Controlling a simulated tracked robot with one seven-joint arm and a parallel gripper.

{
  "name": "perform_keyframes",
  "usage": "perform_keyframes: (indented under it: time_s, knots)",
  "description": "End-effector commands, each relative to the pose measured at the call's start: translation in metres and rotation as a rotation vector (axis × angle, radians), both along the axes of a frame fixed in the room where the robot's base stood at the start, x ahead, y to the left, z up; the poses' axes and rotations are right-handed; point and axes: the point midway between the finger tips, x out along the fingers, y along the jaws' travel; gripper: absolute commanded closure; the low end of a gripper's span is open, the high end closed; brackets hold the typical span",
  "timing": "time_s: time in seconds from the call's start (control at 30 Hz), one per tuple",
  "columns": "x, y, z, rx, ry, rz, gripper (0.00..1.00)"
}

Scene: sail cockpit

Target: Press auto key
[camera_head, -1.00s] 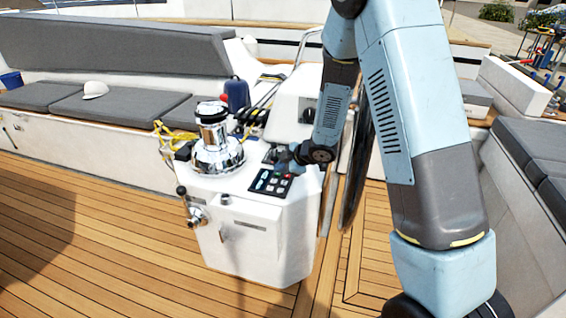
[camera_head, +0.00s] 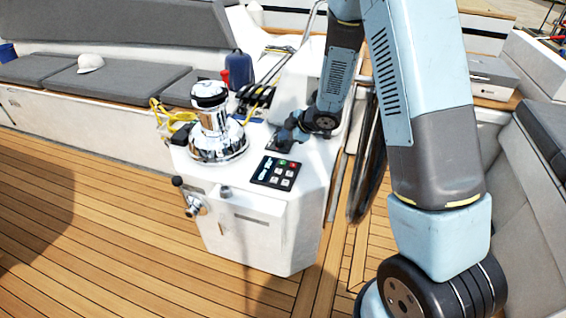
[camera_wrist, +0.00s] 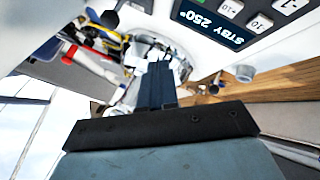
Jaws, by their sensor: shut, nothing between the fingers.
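The autopilot keypad (camera_head: 275,172) is a small black panel on top of the white console. It has pale keys, plus a green and a red one along its upper edge. Its key labels are too small to read in the head view, so I cannot tell which is the auto key. In the wrist view the panel's display (camera_wrist: 212,24) reads "STBY 250°", upside down, with pale keys (camera_wrist: 261,23) marked 10 and 1 beside it. My gripper (camera_head: 281,143) is shut and empty, just behind the keypad; its fingers (camera_wrist: 158,82) also show in the wrist view. Contact is not visible.
A chrome winch (camera_head: 216,130) stands on the console left of the keypad. A dark steering wheel (camera_head: 368,165) is to the right. Yellow rope (camera_head: 170,118) and black levers (camera_head: 257,96) lie behind. The teak deck (camera_head: 90,230) at the front left is clear.

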Motion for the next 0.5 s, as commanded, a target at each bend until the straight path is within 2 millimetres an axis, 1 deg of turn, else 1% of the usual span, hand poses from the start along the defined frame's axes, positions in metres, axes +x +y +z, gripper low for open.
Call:
perform_keyframes:
  time_s: [0.17, 0.5]
  knots:
    - [-0.001, 0.001, -0.012, 0.000, 0.002, 0.003, 1.00]
    - [-0.002, 0.003, -0.052, 0.000, 0.003, 0.005, 1.00]
